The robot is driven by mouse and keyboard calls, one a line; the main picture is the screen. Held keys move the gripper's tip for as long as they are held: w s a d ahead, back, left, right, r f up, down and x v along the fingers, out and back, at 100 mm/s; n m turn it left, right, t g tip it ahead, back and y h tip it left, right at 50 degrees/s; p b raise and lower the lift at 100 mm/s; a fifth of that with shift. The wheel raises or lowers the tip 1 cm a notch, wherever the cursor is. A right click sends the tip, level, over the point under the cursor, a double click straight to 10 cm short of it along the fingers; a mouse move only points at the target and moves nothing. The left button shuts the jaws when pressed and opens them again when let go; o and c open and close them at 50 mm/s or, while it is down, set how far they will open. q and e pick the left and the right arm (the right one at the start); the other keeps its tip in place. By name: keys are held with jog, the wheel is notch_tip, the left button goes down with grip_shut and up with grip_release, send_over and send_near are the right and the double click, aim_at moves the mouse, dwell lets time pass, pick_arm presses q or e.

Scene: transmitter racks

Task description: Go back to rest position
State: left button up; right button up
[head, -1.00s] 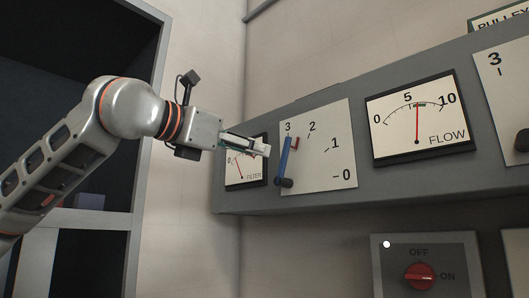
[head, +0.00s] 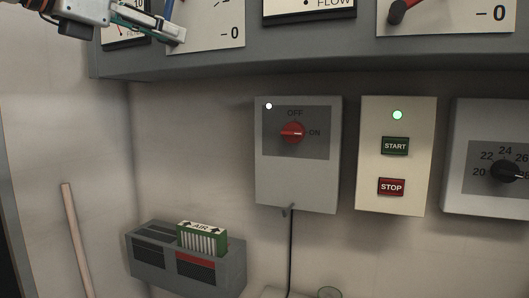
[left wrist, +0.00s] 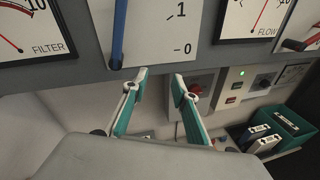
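My left gripper (head: 178,36) is at the upper left of the head view, in front of the lower left part of the lever dial plate (head: 222,38). In the left wrist view its two fingers (left wrist: 160,80) stand apart with nothing between them, so it is open and empty. The blue lever (left wrist: 119,32) stands upright beyond the fingers; in the head view only a piece of it (head: 169,9) shows at the top edge. My right gripper is in no view.
The grey instrument panel (head: 300,57) overhangs the wall. Below are a box with a red OFF/ON knob (head: 292,132), a START/STOP box (head: 395,166) with a lit green lamp, and a temperature dial (head: 505,171). A grey holder (head: 140,258) carries a green-framed air filter (head: 203,238).

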pick_arm(q)
jog(key=d+f+n+g+h+p, duration=0.1)
jog(key=d+f+n+g+h, duration=0.2)
jog(key=d+f, duration=0.5)
jog(key=d+f+n+g+h, duration=0.1)
jog(key=d+f+g+h, duration=0.3)
jog(key=f, duration=0.9)
jog(key=d+f+n+g+h+p, duration=0.1)
jog(key=d+f+n+g+h, duration=0.1)
jog(key=d+f+h, duration=0.6)
jog(key=s+a+f+n+t+y+p, duration=0.1)
jog(key=a+f+n+t+y, duration=0.35)
jog(key=f+n, duration=0.55)
jog(key=a+f+n+t+y, duration=0.45)
jog(key=f+n, duration=0.25)
jog(key=f, duration=0.5)
jog(key=s+a+f+n+t+y+p, duration=0.1)
jog(key=a+f+n+t+y, duration=0.3)
jog(key=f+n, duration=0.55)
jog(key=s+a+f+n+g+y, duration=0.4)
jog(key=s+f, duration=0.7)
jog(key=f, duration=0.3)
jog(key=s+a+f+n+g+y, duration=0.4)
jog(key=s+f, duration=0.8)
jog(key=f, duration=0.2)
jog(key=shift+s+p, duration=0.3)
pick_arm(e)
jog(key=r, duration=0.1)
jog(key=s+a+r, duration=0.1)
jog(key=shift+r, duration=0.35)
